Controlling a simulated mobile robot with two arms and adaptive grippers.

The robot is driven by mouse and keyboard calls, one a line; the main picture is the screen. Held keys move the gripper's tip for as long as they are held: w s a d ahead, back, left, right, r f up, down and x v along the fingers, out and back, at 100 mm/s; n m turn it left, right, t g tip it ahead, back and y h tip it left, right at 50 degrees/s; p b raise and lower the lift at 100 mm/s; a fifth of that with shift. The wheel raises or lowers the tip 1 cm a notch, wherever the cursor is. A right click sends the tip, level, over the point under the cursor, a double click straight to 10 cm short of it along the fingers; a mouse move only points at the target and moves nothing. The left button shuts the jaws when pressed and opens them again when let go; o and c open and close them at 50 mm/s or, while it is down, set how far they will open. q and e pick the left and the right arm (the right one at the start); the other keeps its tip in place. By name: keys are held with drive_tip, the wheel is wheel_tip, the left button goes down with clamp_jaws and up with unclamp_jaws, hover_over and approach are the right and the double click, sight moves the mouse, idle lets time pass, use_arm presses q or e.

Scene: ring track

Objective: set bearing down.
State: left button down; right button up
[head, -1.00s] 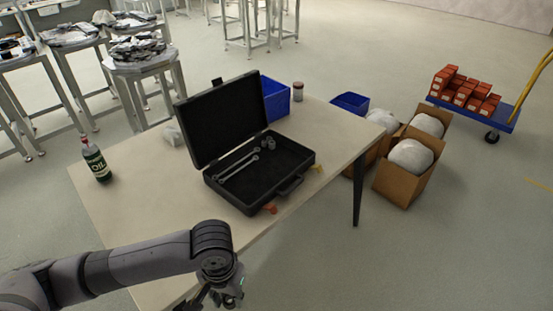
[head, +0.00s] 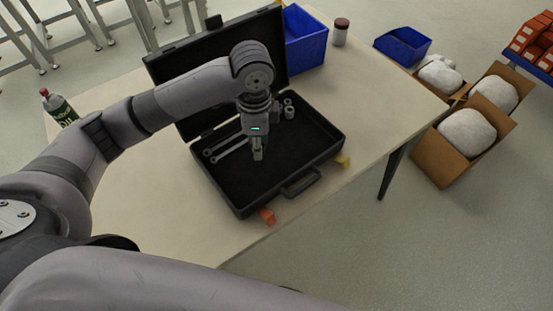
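An open black tool case (head: 318,128) lies on the table, with its lid (head: 185,65) raised at the back. My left gripper (head: 257,155) comes in from the left and points down over the middle of the case. Its fingers are small and seen edge-on, so I cannot tell whether they are open or shut, or hold anything. I cannot make out a bearing for sure. Small grey metal cylinders (head: 289,110) stand in the back of the case, partly behind the gripper. Wrenches (head: 225,150) lie to its left. My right gripper is not in view.
On the pale table (head: 390,105) are a blue bin (head: 306,42), a lidded jar (head: 340,35), a bottle (head: 58,108), and an orange piece (head: 267,216) and a yellow piece (head: 342,161) by the case's front edge. Cardboard boxes (head: 445,155) stand on the floor to the right.

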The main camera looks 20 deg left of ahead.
use_arm(q)
drive_tip(key=w+d+r+m+b, duration=0.3)
drive_tip(key=w+r+m, duration=0.4)
drive_tip(key=m, duration=0.6)
drive_tip(key=p, duration=0.1)
hover_over(276, 158)
wheel_tip(276, 158, down, 14)
drive_tip(key=shift+r, duration=0.1)
drive_tip(key=shift+f, duration=2.45)
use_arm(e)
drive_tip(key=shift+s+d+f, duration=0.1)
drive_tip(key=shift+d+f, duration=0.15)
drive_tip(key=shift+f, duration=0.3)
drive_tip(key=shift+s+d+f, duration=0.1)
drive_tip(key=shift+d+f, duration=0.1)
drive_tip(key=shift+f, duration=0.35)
use_arm(q)
drive_tip(key=c, duration=1.2)
unclamp_jaws()
drive_tip(key=shift+f, duration=0.1)
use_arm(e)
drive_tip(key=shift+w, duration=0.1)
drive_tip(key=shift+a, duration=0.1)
